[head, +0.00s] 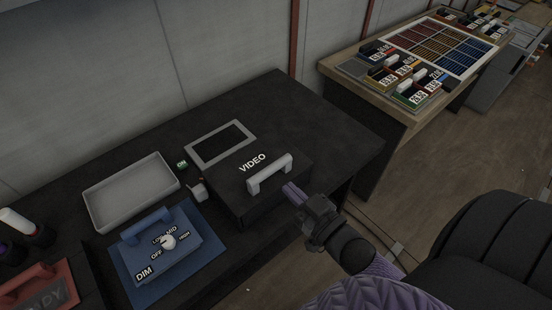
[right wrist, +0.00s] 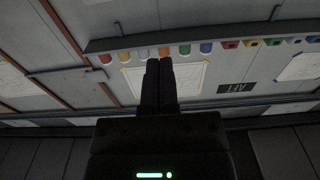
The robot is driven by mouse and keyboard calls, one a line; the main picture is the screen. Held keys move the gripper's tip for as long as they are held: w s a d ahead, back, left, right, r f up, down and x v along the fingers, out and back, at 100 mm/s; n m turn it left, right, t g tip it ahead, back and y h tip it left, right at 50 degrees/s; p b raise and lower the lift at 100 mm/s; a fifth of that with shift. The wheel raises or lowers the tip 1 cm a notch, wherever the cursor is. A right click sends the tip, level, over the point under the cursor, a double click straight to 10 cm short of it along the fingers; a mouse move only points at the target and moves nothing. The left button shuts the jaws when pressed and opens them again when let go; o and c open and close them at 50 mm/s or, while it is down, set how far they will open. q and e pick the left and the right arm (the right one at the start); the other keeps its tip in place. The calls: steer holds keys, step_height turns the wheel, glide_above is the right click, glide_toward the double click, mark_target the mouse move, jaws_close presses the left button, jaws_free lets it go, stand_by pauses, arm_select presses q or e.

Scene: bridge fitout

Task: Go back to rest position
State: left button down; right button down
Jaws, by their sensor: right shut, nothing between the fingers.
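My right gripper (head: 292,193) is in the head view, just right of the black VIDEO box (head: 230,188) and its white handle (head: 270,173). Its fingers are together with nothing between them, and they look apart from the handle, though the exact gap is hard to tell. In the right wrist view the two dark fingers (right wrist: 158,82) lie side by side, pointing toward a wall with coloured items. My left gripper is not in view.
A dark bench (head: 290,105) carries a grey tray (head: 128,190), a framed dark screen (head: 220,143) and a blue DIM box (head: 170,255) with a knob. A red box (head: 40,290) sits at lower left. A wooden table (head: 345,72) with coloured bins stands at upper right. Open floor lies between.

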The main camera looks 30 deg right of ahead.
steer(key=s+f+g+h+b, duration=0.15)
steer(key=s+f+g, duration=0.25)
steer(key=f, duration=0.7)
steer(key=s+f+g+h+b, duration=0.1)
steer(key=s+f+g+b, duration=0.15)
steer(key=f, duration=0.85)
steer(key=s+a+f+g+b, duration=0.1)
steer(key=s+f+g, duration=0.4)
steer(key=s, duration=0.5)
steer(key=s+a+f+n+g+b, duration=0.1)
steer(key=s+a+f+g, duration=0.1)
steer(key=s+f+g, duration=0.4)
steer(key=s+f, duration=0.4)
steer(key=s, duration=0.1)
steer(key=shift+a+f+b, duration=0.15)
steer(key=shift+f+b, duration=0.05)
steer(key=shift+b, duration=0.1)
